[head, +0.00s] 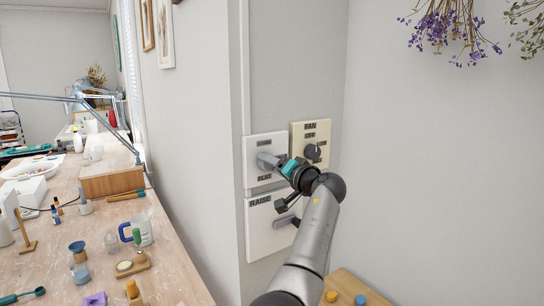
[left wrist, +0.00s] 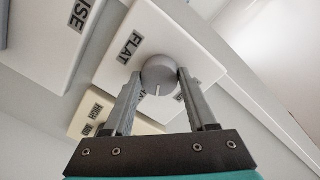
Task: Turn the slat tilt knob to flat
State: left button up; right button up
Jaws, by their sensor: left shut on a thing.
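The slat tilt knob (left wrist: 158,75) is a grey round knob on a white wall plate (left wrist: 185,35). My left gripper (left wrist: 157,80) is shut on it, with one finger on each side in the left wrist view. The knob's white pointer line points down in that picture, away from the FLAT label (left wrist: 129,46) at its upper left. In the head view my left gripper (head: 266,160) reaches the white plate (head: 250,173) and hides most of the knob and part of the lettering. My right gripper is not in view.
A beige FAN plate (head: 324,129) with a dark knob (head: 312,151) is close on the right. A RAISE plate (head: 262,233) with a grey lever (head: 287,220) is just below. A cluttered workbench (head: 183,268) stands at the left. Dried flowers (head: 452,25) hang at upper right.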

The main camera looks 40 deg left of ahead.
pick_arm(q)
jog(key=shift+w+m+g+y+p, duration=0.1)
jog(key=shift+m+g+y+p, duration=0.2)
jog(key=shift+m+p, duration=4.2)
jog(key=shift+w+m+g+y+p, duration=0.3)
jog(key=shift+m+p, duration=1.55)
jog(key=shift+m, duration=5.15)
jog(key=shift+s, duration=0.25)
jog(key=o, duration=1.4)
jog(key=shift+c, duration=0.2)
jog(key=shift+d+r, duration=0.1)
jog(key=shift+d, duration=0.05)
